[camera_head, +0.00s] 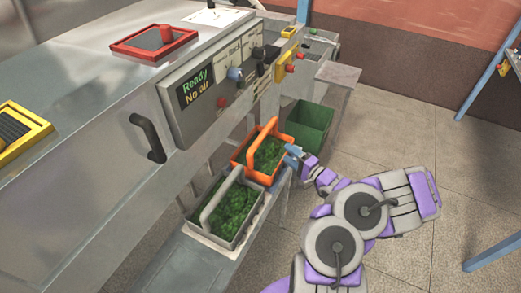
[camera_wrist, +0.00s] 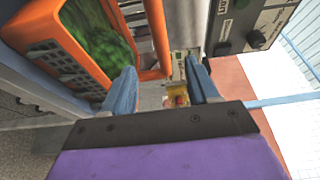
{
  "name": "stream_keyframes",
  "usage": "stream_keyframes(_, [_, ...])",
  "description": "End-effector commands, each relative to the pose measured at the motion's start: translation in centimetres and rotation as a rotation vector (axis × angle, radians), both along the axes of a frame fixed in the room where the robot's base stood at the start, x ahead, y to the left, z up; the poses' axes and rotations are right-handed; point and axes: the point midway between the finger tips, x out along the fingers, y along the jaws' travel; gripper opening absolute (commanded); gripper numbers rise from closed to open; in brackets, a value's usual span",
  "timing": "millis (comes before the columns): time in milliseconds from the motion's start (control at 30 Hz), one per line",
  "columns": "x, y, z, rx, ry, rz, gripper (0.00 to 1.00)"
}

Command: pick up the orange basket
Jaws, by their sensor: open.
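The orange basket (camera_head: 249,164) stands on a shelf at the machine's side, upright, holding green contents, its handle raised. In the wrist view the basket (camera_wrist: 85,82) fills the upper left, with its orange handle (camera_wrist: 158,35) just beyond my fingers. My gripper (camera_head: 293,152) is at the basket's right side in the head view. In the wrist view my gripper (camera_wrist: 160,82) shows two blue fingers spread apart with nothing between them. The handle's upper part lies ahead of the gap, toward the left finger. I cannot tell whether a finger touches the basket.
A grey basket (camera_head: 214,238) with green contents stands on the shelf next to the orange one. A green bin (camera_head: 312,120) is behind. The machine's control panel (camera_head: 222,85) overhangs the shelf. A black door handle (camera_head: 147,138) juts out. The floor (camera_head: 400,260) at right is open.

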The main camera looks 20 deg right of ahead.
Motion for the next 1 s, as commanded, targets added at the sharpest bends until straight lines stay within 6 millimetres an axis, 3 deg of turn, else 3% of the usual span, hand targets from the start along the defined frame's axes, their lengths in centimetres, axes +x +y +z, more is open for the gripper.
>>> stream_keyframes(400, [7.4,2.8,-0.2,-0.006,0.001,0.006,0.59])
stream_keyframes(767, [10.0,3.4,-0.2,0.0,0.0,0.005,0.59])
stream_keyframes(1000, [12.9,4.4,-0.3,-0.001,0.0,0.006,0.59])
